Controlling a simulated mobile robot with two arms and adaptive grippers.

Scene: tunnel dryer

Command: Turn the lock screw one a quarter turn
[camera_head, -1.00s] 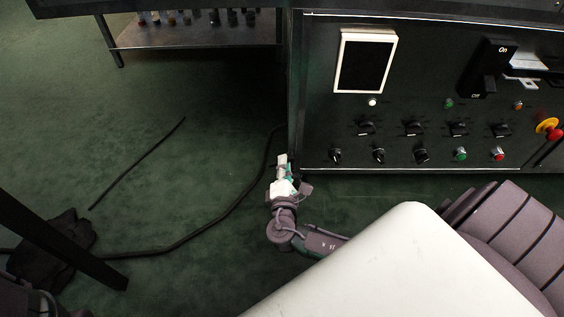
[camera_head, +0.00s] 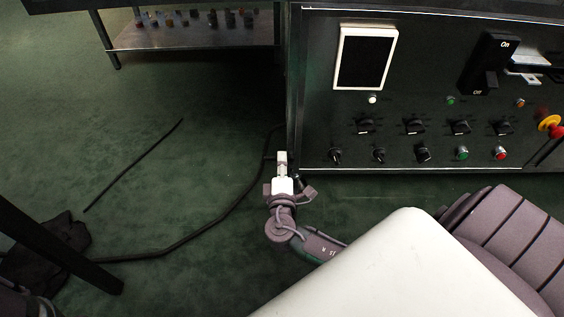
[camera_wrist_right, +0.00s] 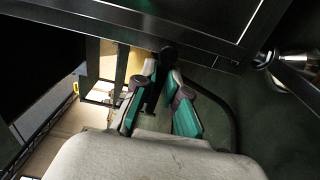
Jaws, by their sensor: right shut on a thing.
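My right gripper (camera_head: 281,158) is at the lower left corner of the dark control cabinet (camera_head: 440,150). It also shows in the right wrist view (camera_wrist_right: 166,75), where its teal-padded fingers converge on a dark round knob (camera_wrist_right: 168,52) under the cabinet's edge. The knob looks like the lock screw, and the fingers are shut on it. The fingertips partly hide the knob. In the head view the screw cannot be made out, being small and behind the gripper. My left gripper is not in view.
The cabinet front carries a screen (camera_head: 366,57), several black rotary switches, a large On/Off switch (camera_head: 488,64) and a red-yellow emergency stop (camera_head: 550,123). A black cable (camera_head: 200,232) lies on the green floor. A low metal shelf (camera_head: 190,38) stands at the back left.

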